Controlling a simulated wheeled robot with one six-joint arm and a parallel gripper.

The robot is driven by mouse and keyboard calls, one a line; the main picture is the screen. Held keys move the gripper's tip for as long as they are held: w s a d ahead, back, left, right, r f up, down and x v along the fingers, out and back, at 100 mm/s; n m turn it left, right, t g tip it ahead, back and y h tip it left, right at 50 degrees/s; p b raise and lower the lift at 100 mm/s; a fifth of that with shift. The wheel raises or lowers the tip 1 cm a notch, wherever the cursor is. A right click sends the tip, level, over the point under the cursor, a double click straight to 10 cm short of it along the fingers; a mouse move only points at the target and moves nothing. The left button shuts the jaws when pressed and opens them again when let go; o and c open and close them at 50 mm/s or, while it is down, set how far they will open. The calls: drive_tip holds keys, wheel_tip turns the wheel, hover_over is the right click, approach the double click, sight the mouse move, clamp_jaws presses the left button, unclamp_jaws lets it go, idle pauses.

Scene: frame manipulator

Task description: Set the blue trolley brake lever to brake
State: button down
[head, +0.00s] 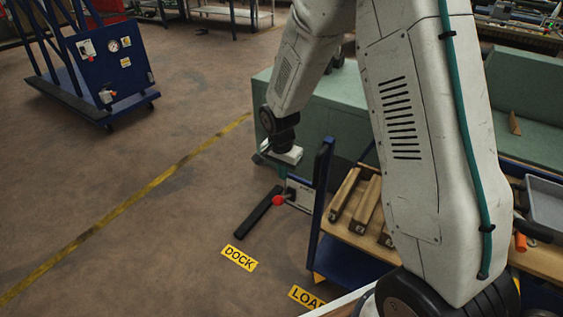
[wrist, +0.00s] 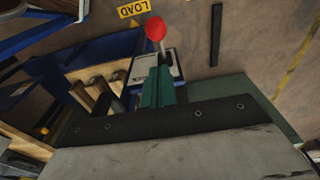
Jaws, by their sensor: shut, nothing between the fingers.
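The brake lever, a grey rod with a red ball knob (head: 278,200), sticks out from a pale plate (head: 300,194) on the near blue trolley (head: 320,190). In the head view the knob points left, toward the floor stop. In the wrist view the red knob (wrist: 155,28) is at the top centre, with the plate (wrist: 178,66) behind the rod. My gripper (head: 284,172) is just above the lever and plate in the head view. Its green fingers (wrist: 156,86) are closed together and empty, pointing at the lever. I cannot tell whether they touch it. The plate's lettering is too small to read.
Wooden bars (head: 345,195) lie on the near trolley. A black floor bar (head: 258,212) and a yellow DOCK label (head: 239,258) are to its left. Another blue trolley (head: 90,75) with a gauge stands far left. A green cabinet (head: 340,115) is behind. Left floor is clear.

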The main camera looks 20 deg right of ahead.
sight(277, 199)
drive_tip(key=f, duration=0.3)
drive_tip(key=a+f, duration=0.1)
drive_tip(key=f, duration=0.1)
drive_tip(key=shift+s+f, duration=0.1)
drive_tip(key=shift+s, duration=0.25)
drive_tip(key=shift+s+a+f, duration=0.15)
drive_tip(key=shift+a+f, duration=0.05)
drive_tip(key=shift+f, duration=0.2)
drive_tip(key=shift+a, duration=0.1)
drive_tip(key=shift+s+a+f, duration=0.55)
drive_tip(key=shift+a+f, duration=0.1)
drive_tip(key=shift+f, duration=0.2)
wheel_tip(277, 199, down, 8)
drive_tip(key=s+a, duration=0.2)
drive_tip(key=shift+a, duration=0.3)
drive_tip(key=shift+r, duration=0.8)
